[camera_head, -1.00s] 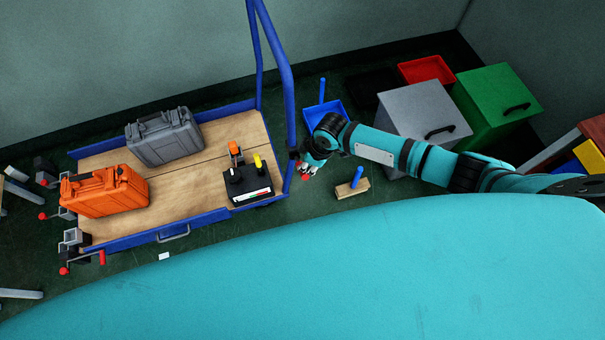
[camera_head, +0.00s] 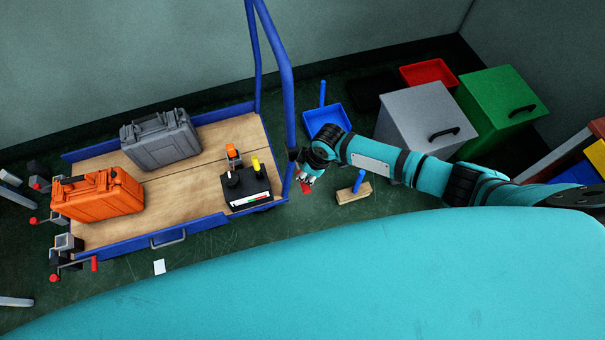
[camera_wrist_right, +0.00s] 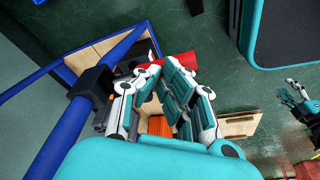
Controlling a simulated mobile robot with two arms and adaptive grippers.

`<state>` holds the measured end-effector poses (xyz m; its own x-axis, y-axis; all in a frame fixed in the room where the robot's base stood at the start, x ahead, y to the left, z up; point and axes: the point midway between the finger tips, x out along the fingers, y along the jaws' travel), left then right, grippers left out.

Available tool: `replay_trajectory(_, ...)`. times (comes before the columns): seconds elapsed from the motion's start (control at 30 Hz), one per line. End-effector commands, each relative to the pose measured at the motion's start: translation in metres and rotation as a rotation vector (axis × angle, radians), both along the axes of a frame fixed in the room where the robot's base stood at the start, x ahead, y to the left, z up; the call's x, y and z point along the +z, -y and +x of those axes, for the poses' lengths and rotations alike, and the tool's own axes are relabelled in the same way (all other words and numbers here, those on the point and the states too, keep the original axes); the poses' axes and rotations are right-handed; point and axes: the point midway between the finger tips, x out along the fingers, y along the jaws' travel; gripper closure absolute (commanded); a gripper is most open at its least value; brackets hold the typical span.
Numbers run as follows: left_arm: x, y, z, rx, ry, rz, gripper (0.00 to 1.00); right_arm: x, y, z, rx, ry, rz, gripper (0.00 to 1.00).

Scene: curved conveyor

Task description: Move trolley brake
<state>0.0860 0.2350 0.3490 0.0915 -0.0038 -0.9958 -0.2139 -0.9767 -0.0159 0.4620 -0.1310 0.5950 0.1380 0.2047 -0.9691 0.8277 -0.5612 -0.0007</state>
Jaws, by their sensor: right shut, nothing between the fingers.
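The trolley (camera_head: 172,240) has a wooden deck and a blue frame with a tall blue handle (camera_head: 283,85). My right gripper (camera_head: 307,180) is low beside the handle's base, at the trolley's right end. A small red part (camera_head: 309,187), which looks like the brake pedal, shows by its fingertips. In the right wrist view my gripper (camera_wrist_right: 166,72) is shut with its fingertips together, and the red part (camera_wrist_right: 183,61) lies just past them, close or touching. The fingers hide some of it. Other red-tipped levers (camera_head: 94,264) show at the trolley's left end.
An orange case (camera_head: 98,195), a grey case (camera_head: 160,140) and a black control box (camera_head: 245,187) stand on the deck. A brush (camera_head: 353,192), a blue dustpan (camera_head: 326,118), and grey (camera_head: 425,113) and green (camera_head: 500,108) bins stand to the right.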

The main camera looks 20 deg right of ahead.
Motion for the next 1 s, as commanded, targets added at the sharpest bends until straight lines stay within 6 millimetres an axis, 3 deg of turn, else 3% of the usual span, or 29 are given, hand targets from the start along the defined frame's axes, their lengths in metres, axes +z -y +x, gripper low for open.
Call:
replay_trajectory(0.07,-0.007,0.0,0.0,0.0,0.0,0.0,0.6,-0.009,0.0,0.0,0.0,0.0,0.0,1.0)
replay_trajectory(0.47,-0.005,0.0,0.0,0.001,-0.001,0.0,0.6,-0.007,0.0,0.0,0.001,0.001,-0.001,1.0)
replay_trajectory(0.77,0.025,0.0,0.0,0.002,-0.001,0.0,0.6,0.007,0.024,-0.016,0.0,-0.001,-0.002,1.0)
replay_trajectory(1.0,0.021,0.0,0.0,0.002,-0.001,0.0,0.6,0.003,0.025,-0.016,0.001,0.002,0.0,1.0)
